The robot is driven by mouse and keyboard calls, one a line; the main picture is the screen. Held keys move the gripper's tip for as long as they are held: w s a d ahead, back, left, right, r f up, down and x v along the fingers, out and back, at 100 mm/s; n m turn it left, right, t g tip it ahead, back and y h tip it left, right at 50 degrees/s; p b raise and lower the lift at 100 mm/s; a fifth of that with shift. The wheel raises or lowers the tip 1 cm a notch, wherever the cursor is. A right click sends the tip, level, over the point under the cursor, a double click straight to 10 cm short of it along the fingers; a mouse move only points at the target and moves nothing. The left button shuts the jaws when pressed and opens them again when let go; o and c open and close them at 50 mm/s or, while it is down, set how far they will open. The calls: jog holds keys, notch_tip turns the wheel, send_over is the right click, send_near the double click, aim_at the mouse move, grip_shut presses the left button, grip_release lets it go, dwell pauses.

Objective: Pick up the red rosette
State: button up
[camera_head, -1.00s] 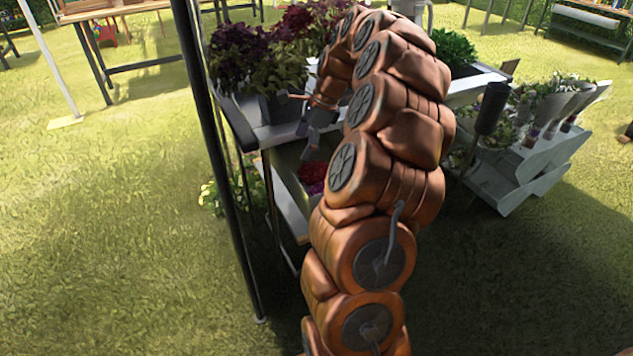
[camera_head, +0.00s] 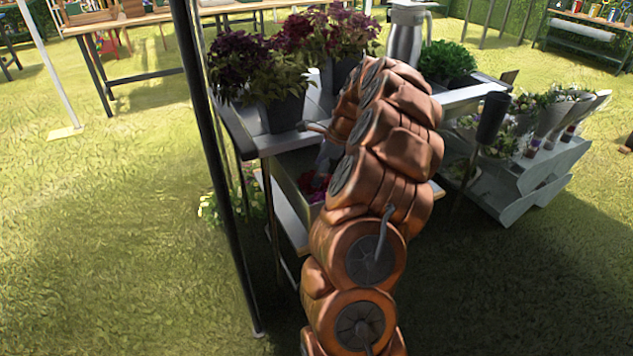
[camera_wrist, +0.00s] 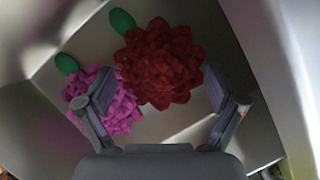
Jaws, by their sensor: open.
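The red rosette (camera_wrist: 160,66) shows in the wrist view, a full round flower with a green leaf at its upper left. It lies on the pale floor of a light-walled box. My gripper (camera_wrist: 168,98) is open, with one finger on each side of the lower part of the red rosette. I cannot tell whether the fingers touch it. A pink rosette (camera_wrist: 122,112) with its own green leaf lies to the left, partly behind the left finger. In the head view, red and pink petals (camera_head: 314,186) show in the box (camera_head: 286,180), and my arm hides much of it.
The box's walls (camera_wrist: 268,60) stand close around my gripper. Potted dark-leaved plants (camera_head: 284,68) and a metal jug (camera_head: 404,36) stand on the level above. A dark post (camera_head: 205,130) rises to the left. A grey flower stand (camera_head: 530,165) is at the right.

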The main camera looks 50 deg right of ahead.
jog(key=shift+x, duration=0.8)
jog(key=c, duration=1)
jog(key=shift+c, duration=0.2)
